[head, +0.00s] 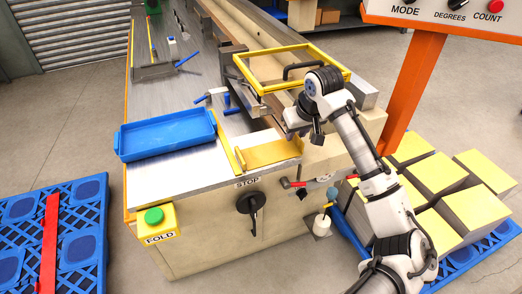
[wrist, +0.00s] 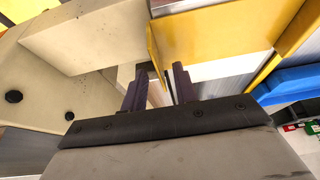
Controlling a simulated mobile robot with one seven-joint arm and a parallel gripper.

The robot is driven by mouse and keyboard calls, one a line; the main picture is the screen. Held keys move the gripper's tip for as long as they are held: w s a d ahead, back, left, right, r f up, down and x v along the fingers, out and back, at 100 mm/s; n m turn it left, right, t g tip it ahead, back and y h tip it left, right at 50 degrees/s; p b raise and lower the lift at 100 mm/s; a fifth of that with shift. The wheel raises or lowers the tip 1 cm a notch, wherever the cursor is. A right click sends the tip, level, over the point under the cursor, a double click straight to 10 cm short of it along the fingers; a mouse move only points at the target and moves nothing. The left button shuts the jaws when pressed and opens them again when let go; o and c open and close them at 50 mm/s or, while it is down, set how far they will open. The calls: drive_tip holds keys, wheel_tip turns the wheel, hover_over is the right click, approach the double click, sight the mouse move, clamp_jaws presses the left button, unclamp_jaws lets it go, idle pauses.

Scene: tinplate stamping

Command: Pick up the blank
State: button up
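A flat gold-yellow sheet, which looks like the blank (head: 266,154), lies on the near end of the machine bed (head: 190,171), beside a raised yellow strip. In the wrist view the gold sheet (wrist: 222,32) is above and to the right of the fingers. My gripper (head: 292,132) is close to the sheet's right end in the head view; the arm partly hides its fingers. In the wrist view my gripper (wrist: 159,82) has two dark fingers apart, with nothing seen held between them. I cannot tell the exact height of the fingers relative to the sheet.
An empty blue tray (head: 166,146) sits left on the bed. A yellow frame (head: 262,87) stands over the bed behind my gripper. A black lever (head: 250,203) and green FOLD button (head: 154,216) are at the front. Yellow-topped stacks (head: 436,172) stand on a pallet at right.

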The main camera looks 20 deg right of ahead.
drive_tip(key=shift+w+f, duration=0.25)
drive_tip(key=shift+f, duration=0.35)
clamp_jaws()
drive_tip(key=shift+r, duration=0.15)
